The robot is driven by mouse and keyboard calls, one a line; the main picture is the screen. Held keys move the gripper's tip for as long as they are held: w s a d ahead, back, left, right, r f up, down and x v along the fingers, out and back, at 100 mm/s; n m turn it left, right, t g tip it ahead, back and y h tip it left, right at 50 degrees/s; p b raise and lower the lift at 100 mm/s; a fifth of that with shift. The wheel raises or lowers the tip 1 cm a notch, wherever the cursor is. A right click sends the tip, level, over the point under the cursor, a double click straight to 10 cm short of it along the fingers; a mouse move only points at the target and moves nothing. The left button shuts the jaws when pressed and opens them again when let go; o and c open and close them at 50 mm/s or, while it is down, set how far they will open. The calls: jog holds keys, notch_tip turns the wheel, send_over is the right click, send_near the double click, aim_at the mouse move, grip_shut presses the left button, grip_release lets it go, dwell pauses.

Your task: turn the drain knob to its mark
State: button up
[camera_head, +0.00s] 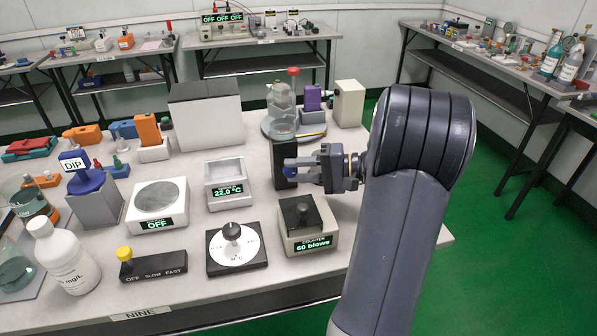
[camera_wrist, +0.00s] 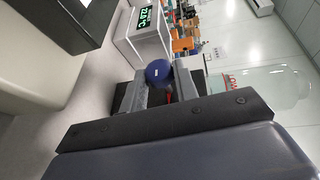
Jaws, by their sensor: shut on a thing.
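A dark blue round knob (camera_wrist: 158,72) with a small white line on its face sits between my fingers in the wrist view. In the head view the knob (camera_head: 291,172) shows as a bit of blue against a black upright box (camera_head: 282,152), partly hidden by my gripper. My gripper (camera_head: 292,170) reaches in from the right and is shut on the knob; it also shows in the wrist view (camera_wrist: 170,82). A small red spot (camera_wrist: 168,96) shows just by the knob between the fingers. Which mark the knob points to is too small to tell.
The counter box (camera_head: 310,243) reading "60 blows" stands just in front of my gripper. A holder (camera_head: 224,190) reading 22.0 °C is to the left. A glass vessel with a red top (camera_head: 282,112) and a cream box (camera_head: 349,103) stand behind.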

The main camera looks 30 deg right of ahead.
jog(key=shift+f, duration=0.1)
jog(key=o, duration=1)
jog(key=shift+c, duration=0.2)
jog(key=p+v, duration=0.1)
jog(key=v, duration=0.9)
jog(key=shift+s+d, duration=0.25)
jog(key=shift+s, duration=0.05)
